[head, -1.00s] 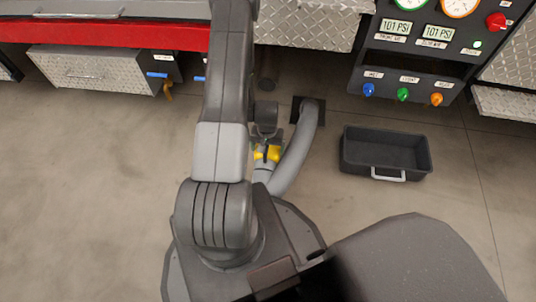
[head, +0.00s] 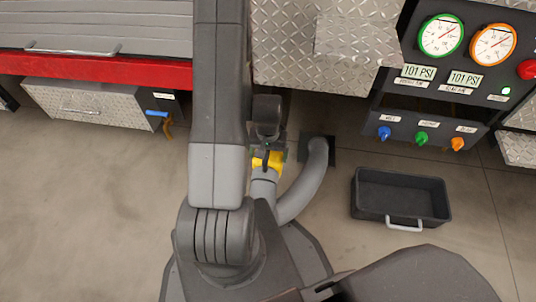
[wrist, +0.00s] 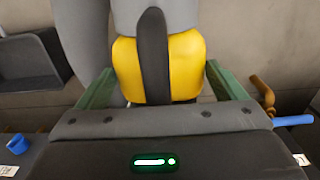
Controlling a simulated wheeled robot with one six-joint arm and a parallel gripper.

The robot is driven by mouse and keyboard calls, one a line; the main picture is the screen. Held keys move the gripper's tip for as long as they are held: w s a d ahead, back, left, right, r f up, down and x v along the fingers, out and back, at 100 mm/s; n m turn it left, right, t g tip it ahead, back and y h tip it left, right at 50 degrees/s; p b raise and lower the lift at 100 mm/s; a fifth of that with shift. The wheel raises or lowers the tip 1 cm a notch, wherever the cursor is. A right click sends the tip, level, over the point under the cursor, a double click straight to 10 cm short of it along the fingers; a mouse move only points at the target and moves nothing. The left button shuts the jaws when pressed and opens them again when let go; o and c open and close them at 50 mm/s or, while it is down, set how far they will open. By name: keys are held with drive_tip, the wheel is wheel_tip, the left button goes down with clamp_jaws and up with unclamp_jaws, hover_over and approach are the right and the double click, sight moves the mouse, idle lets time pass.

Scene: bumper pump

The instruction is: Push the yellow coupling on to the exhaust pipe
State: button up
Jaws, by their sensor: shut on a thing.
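The yellow coupling (head: 275,160) sits at the end of a grey hose (head: 308,185), beside my arm in the head view. In the wrist view, the coupling (wrist: 188,65) has a black band down its middle, and the grey hose runs off at the top. My gripper (wrist: 158,82) is shut on the coupling, with a green finger on each side. In the head view, my gripper (head: 267,157) is small and partly covered by my own wrist. I cannot make out the exhaust pipe in either view; my arm and gripper body hide the area ahead of the coupling.
The hose bends back to a dark floor plate (head: 321,148). A black tray (head: 400,197) lies on the floor to the right. A gauge panel (head: 440,90) and diamond-plate truck side (head: 300,60) stand ahead. A blue-handled tap (head: 157,114) hangs at left. The left floor is clear.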

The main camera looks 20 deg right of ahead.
drive_tip(key=shift+w+d+p, duration=0.25)
drive_tip(key=shift+w+d, duration=0.25)
drive_tip(key=shift+w, duration=0.35)
drive_tip(key=shift+w+d+p, duration=0.25)
drive_tip(key=shift+w+d, duration=0.3)
drive_tip(key=shift+w, duration=0.3)
drive_tip(key=shift+w+d+p, duration=0.25)
drive_tip(key=shift+w+d, duration=0.25)
drive_tip(key=shift+w, duration=0.35)
drive_tip(key=shift+w+d+b, duration=0.3)
drive_tip(key=shift+w+d, duration=0.1)
drive_tip(key=shift+w, duration=0.25)
idle(0.9)
drive_tip(key=o, duration=1.8)
drive_tip(key=shift+c, duration=0.2)
wheel_tip(320, 180, up, 14)
drive_tip(key=p, duration=0.4)
drive_tip(key=shift+f, duration=0.1)
wheel_tip(320, 180, down, 14)
drive_tip(key=b, duration=0.4)
drive_tip(key=shift+s+a, duration=0.1)
drive_tip(key=shift+s, duration=0.05)
